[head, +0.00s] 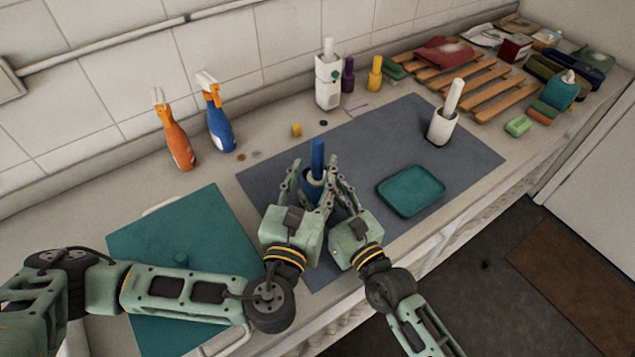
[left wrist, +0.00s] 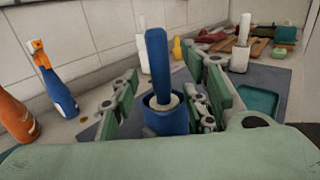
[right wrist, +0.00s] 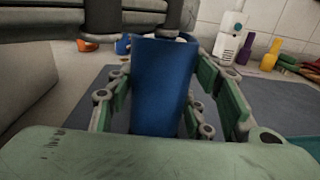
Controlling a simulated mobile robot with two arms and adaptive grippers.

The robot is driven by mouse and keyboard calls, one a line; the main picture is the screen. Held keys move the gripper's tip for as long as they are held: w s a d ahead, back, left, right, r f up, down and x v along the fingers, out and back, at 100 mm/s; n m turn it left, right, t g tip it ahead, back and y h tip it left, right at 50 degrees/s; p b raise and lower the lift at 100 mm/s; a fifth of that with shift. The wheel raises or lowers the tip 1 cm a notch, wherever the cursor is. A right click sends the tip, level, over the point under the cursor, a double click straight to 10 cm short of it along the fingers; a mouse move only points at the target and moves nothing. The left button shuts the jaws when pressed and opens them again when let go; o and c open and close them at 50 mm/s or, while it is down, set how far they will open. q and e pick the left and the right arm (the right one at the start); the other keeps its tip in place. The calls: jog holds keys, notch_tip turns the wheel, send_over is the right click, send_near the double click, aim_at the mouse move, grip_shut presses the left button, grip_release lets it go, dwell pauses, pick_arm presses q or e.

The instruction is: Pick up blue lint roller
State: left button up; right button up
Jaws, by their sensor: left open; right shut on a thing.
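The blue lint roller (head: 317,156) stands upright in a blue holder (head: 312,186) on the grey mat. In the left wrist view its blue handle (left wrist: 157,65) rises above a white roll, inside the holder's rim (left wrist: 165,122). My left gripper (head: 304,184) is open, its fingers on either side of the roller. My right gripper (head: 336,184) is shut on the blue holder, whose wall (right wrist: 160,90) fills the space between its fingers in the right wrist view. The roller's lower part is hidden inside the holder.
A white roller in a white holder (head: 441,127) and a teal tray (head: 411,190) stand to the right on the grey mat (head: 352,143). Spray bottles, orange (head: 175,140) and blue (head: 218,122), stand by the wall. A teal board (head: 190,235) lies left, under my left arm.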

aim_at(316, 164)
pick_arm(q)
jog(key=x, duration=0.4)
jog(key=shift+w, duration=0.2)
jog(key=shift+c, duration=0.3)
grip_shut()
